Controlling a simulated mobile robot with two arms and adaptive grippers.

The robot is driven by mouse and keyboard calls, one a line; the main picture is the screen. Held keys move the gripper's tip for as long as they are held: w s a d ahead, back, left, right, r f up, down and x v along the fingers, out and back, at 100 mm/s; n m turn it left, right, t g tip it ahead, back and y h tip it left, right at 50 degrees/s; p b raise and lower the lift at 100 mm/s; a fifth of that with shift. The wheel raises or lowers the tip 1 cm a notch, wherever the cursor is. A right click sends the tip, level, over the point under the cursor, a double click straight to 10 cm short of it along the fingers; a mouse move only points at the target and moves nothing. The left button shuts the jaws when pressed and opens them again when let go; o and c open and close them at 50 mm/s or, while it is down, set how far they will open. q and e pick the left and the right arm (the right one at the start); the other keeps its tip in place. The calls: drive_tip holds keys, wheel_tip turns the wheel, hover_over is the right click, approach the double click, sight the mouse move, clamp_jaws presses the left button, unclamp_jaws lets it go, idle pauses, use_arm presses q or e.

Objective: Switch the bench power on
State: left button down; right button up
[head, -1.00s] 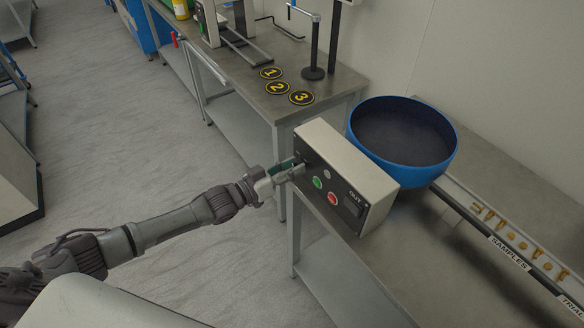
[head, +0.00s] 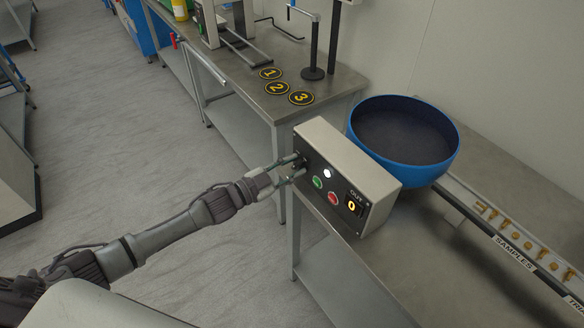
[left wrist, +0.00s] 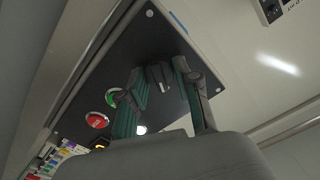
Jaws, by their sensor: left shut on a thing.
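A pale control box (head: 345,160) with a dark front panel stands on the bench. A black rotary knob (left wrist: 160,77) sits on its panel, between the fingers of my left gripper (head: 297,168); the gripper is shut on it. In the left wrist view my left gripper (left wrist: 166,85) has one green-padded finger on each side of the knob. A white lamp (head: 327,173) on the panel is lit. The OUT display (head: 352,206) glows orange with a 0. A green button (head: 317,182) and a red button (head: 334,198) sit below the lamp. My right gripper is not in view.
A blue bowl (head: 432,176) stands right behind the box. A rail labelled SAMPLES (head: 515,250) with several brass pieces runs to the right. A second bench (head: 240,75) with numbered discs 1, 2, 3 is behind.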

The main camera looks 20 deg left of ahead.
use_arm(q)
drive_tip(key=shift+m, duration=0.3)
drive_tip(key=c, duration=0.8)
unclamp_jaws()
drive_tip(key=v, duration=1.2)
drive_tip(key=shift+a, duration=0.1)
